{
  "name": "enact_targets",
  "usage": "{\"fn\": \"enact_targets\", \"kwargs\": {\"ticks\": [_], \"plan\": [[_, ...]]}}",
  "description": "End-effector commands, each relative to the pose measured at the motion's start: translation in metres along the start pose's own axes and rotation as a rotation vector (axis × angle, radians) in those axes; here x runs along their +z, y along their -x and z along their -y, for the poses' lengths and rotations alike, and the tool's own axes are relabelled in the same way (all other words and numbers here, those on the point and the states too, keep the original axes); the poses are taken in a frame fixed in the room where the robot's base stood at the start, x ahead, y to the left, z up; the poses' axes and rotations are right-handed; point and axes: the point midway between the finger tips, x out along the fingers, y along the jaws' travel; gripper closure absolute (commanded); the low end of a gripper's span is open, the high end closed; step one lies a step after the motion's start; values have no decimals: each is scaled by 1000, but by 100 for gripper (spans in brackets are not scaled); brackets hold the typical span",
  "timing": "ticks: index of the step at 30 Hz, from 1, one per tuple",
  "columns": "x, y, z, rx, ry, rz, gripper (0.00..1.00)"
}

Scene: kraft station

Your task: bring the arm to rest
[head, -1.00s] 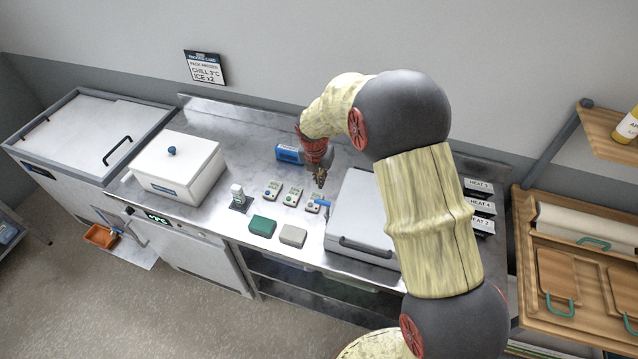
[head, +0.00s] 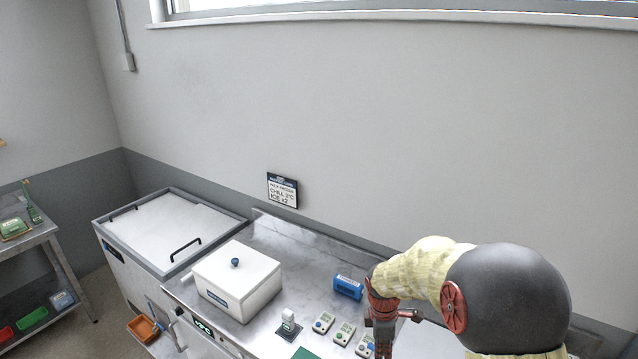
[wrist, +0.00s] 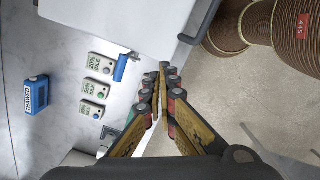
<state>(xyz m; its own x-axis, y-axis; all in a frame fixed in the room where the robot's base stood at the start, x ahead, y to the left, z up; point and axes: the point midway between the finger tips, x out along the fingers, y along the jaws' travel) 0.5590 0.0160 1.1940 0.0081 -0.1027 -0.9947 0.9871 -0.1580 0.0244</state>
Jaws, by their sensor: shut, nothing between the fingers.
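My gripper (wrist: 162,92) is shut and empty in the wrist view, its fingertips together above the counter's front part. In the head view my gripper (head: 381,346) hangs down at the lower right, and its fingertips are cut off or hard to see. Small labelled timers or switch boxes (wrist: 99,67) sit in a row beside it, apart from the fingers.
A white lidded box (head: 237,284) stands on the steel counter (head: 303,249). A chest with a white lid (head: 168,232) is at the left. A white lid with a dark handle (wrist: 150,25) lies close to my gripper. A sign (head: 282,190) hangs on the wall.

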Motion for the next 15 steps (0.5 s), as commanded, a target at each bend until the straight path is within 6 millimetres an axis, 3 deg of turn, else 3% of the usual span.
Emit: {"fn": "enact_targets", "kwargs": {"ticks": [9, 15], "plan": [[24, 37, 95, -1, -802, -52, 100], [37, 45, 156, 23, -1167, -126, 100]]}}
